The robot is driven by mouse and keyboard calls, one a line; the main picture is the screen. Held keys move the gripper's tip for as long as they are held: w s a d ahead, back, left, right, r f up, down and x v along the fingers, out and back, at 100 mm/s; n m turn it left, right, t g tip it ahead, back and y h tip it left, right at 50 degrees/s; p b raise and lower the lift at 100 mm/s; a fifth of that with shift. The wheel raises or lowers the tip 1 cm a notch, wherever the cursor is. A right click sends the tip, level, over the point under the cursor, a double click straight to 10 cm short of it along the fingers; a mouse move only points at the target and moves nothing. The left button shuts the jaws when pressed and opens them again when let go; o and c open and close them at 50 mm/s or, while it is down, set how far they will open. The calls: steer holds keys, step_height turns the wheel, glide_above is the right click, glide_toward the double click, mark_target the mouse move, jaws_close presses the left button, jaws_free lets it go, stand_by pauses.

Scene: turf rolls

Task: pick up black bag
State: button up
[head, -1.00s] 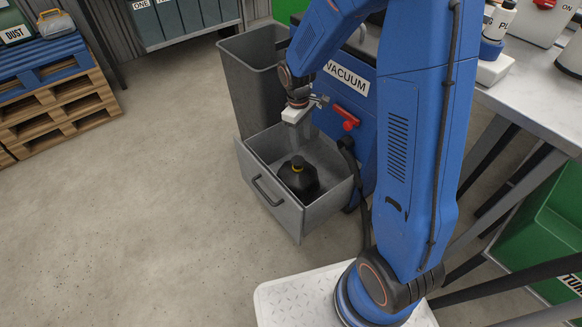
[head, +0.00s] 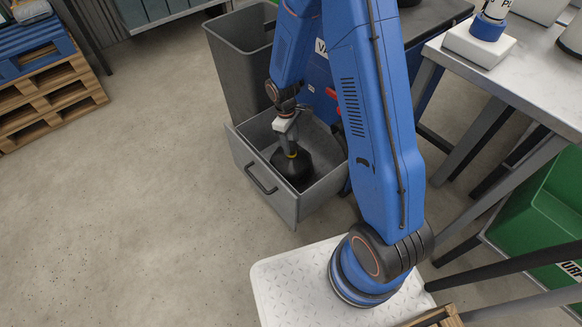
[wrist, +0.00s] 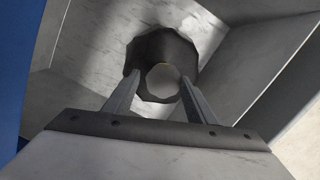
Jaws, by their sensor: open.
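The black bag (head: 295,168) sits in the open grey drawer (head: 258,177) of the blue vacuum unit, with a yellow band around its neck. In the wrist view, the bag (wrist: 152,48) is dark, with a round pale end facing the camera. My gripper (head: 291,143) points down into the drawer, right at the bag's neck. In the wrist view, my gripper (wrist: 160,82) is open, with one finger on each side of the pale end. I cannot tell whether the fingers touch it. The bag's lower part is partly hidden by the drawer front.
Drawer walls stand close around the bag. A grey bin (head: 240,65) is behind the drawer. The vacuum unit (head: 320,82) is behind and to the right. A workbench (head: 510,70) stands at the right, a wooden pallet (head: 45,98) at the left. Floor (head: 130,210) left of the drawer is clear.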

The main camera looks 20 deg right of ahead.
mark_target(292, 154)
steer(key=shift+s+f, duration=0.25)
steer(key=shift+f, duration=1.35)
steer(key=shift+s+f, duration=0.2)
steer(key=shift+f, duration=1.4)
steer(key=shift+c, duration=0.6)
jaws_close()
